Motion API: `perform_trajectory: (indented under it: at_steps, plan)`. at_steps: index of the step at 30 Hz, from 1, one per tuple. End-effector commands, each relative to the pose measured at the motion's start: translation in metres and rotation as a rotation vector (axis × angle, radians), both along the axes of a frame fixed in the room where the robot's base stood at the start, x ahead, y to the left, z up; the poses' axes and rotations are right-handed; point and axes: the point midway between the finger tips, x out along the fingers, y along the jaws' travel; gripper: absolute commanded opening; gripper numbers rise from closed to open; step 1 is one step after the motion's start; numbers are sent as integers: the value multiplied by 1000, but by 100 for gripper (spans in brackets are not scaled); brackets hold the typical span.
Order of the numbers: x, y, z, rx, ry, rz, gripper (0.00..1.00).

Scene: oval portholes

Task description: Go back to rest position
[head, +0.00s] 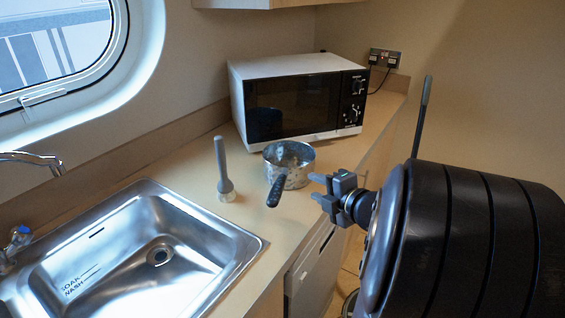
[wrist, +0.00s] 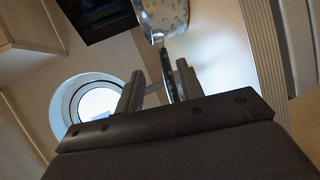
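My gripper (head: 318,188) is open and empty over the counter's front edge in the head view, its fingers pointing left. It is right of a metal saucepan (head: 295,154) and apart from it. The pan stands on the counter, its dark handle (head: 275,191) pointing toward the viewer. In the wrist view, the open fingers of my gripper (wrist: 158,85) sit either side of the handle (wrist: 166,72) in the picture, with gaps on both sides. The speckled pan (wrist: 166,16) lies beyond, cut off by the top edge.
A microwave (head: 300,97) stands behind the pan. A grey upright brush-like tool (head: 222,168) stands left of it. A steel sink (head: 115,255) with a tap (head: 32,158) is at lower left, below an oval porthole (head: 55,45). Cupboard fronts (head: 312,275) run below the counter.

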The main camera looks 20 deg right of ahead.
Motion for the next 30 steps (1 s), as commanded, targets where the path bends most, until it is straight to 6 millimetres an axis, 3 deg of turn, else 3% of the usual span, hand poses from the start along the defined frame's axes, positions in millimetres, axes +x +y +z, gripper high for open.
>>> perform_trajectory:
  at_steps: [5,21,30]
  plan:
    - [17,4,-7,2,1,4,36]
    - [107,19,-34,0,0,3,36]
    - [112,20,-22,0,-1,0,36]
